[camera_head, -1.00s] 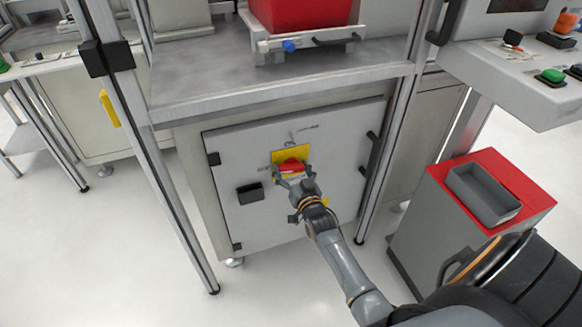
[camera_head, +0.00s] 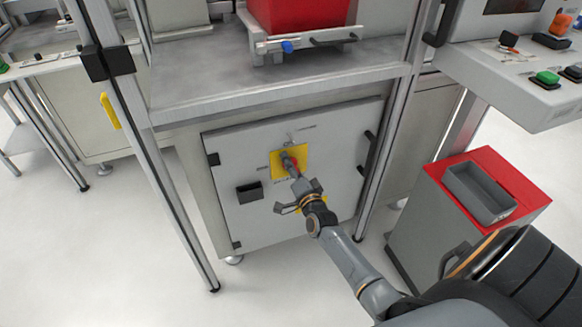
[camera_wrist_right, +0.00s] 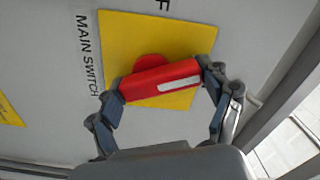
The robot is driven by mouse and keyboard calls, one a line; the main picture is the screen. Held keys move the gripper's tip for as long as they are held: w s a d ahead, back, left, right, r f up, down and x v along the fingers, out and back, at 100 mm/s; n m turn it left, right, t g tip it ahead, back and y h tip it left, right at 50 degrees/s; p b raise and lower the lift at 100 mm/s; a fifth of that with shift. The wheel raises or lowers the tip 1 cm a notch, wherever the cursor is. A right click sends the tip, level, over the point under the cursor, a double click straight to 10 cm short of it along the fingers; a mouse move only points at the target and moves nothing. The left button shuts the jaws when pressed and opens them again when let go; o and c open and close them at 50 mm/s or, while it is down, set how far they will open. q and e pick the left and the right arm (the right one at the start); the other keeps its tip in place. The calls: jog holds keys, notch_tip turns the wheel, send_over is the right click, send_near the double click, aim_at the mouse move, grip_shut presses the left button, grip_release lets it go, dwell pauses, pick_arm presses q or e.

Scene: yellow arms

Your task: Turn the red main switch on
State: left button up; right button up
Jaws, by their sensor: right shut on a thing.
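The red main switch (camera_wrist_right: 160,80) sits on a yellow plate (camera_wrist_right: 200,38) on a grey cabinet door. In the right wrist view its red handle, with a white stripe, lies between the two fingertips of my right gripper (camera_wrist_right: 162,86), which is shut on its ends. Lettering reading MAIN SWITCH is beside the plate. My left gripper is not in view.
Aluminium posts stand at both sides. A grey bin with a red top (camera_head: 525,191) stands at the right. A worktop (camera_head: 190,91) overhangs the door.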

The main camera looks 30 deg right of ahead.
jog(key=shift+m, duration=0.5)
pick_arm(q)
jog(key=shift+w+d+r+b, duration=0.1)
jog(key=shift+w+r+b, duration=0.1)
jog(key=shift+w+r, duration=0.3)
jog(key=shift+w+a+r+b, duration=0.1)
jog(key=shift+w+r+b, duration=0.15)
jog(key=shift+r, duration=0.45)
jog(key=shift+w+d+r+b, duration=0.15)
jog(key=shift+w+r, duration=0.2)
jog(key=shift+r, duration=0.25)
pick_arm(e)
jog(key=shift+d+m, duration=0.15)
jog(key=shift+m, duration=1.85)
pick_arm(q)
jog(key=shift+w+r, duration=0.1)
pick_arm(e)
jog(key=o, duration=1.1)
jog(key=shift+s, duration=0.1)
jog(key=v, duration=1.2)
